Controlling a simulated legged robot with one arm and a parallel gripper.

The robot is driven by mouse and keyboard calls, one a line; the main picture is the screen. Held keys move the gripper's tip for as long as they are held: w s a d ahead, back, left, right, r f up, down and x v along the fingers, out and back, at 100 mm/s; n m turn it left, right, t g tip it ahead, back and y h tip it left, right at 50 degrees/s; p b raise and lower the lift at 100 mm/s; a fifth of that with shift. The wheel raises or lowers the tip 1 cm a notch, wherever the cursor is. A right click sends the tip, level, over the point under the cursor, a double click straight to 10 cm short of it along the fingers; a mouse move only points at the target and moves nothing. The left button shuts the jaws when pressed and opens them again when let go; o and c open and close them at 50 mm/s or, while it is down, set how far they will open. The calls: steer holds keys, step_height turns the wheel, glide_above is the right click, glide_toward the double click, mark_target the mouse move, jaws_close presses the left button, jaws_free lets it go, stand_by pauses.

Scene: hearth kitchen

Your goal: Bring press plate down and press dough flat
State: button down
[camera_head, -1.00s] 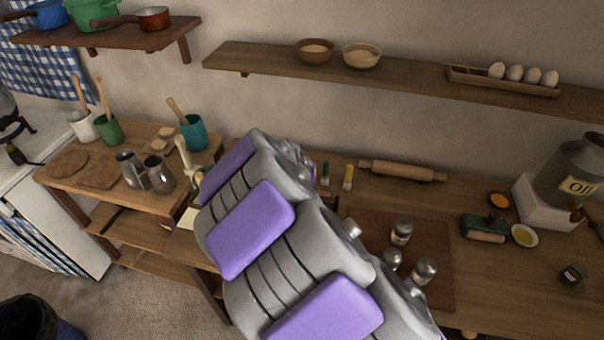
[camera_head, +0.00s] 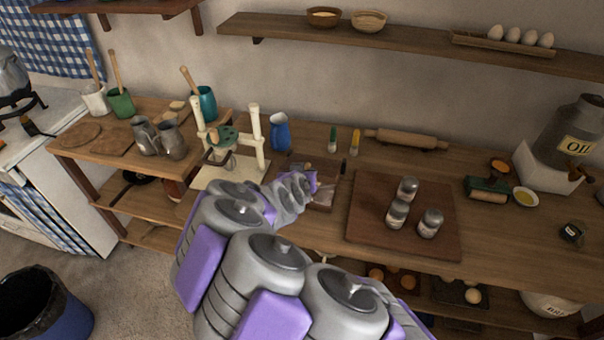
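The press stands on the counter left of centre, with two cream posts (camera_head: 256,138) and a cream base (camera_head: 238,178). A green plate (camera_head: 226,136) sits between the posts, with a tan knob-like part beside it. The plate looks raised above the base. No dough can be made out on the base; my arm and the press parts hide some of it. My gripper (camera_head: 308,183) is right of the press, low over the counter by a dark brown box-like thing (camera_head: 322,197). It is small and partly hidden by my arm, so its finger opening cannot be told.
A blue jug (camera_head: 280,132) stands right behind the press. A brown board (camera_head: 365,222) with metal shakers (camera_head: 430,222) lies to the right. A rolling pin (camera_head: 406,139) lies at the back. Metal pitchers (camera_head: 172,140) stand left of the press. A shelf (camera_head: 400,36) runs above.

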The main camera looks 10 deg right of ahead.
steer(key=c, duration=1.9)
jaws_free()
steer(key=shift+s, duration=0.1)
steer(key=o, duration=0.3)
steer(key=shift+f, duration=0.1)
steer(key=o, duration=0.5)
steer(key=shift+a, duration=0.2)
steer(key=o, duration=0.3)
steer(key=shift+d, duration=0.2)
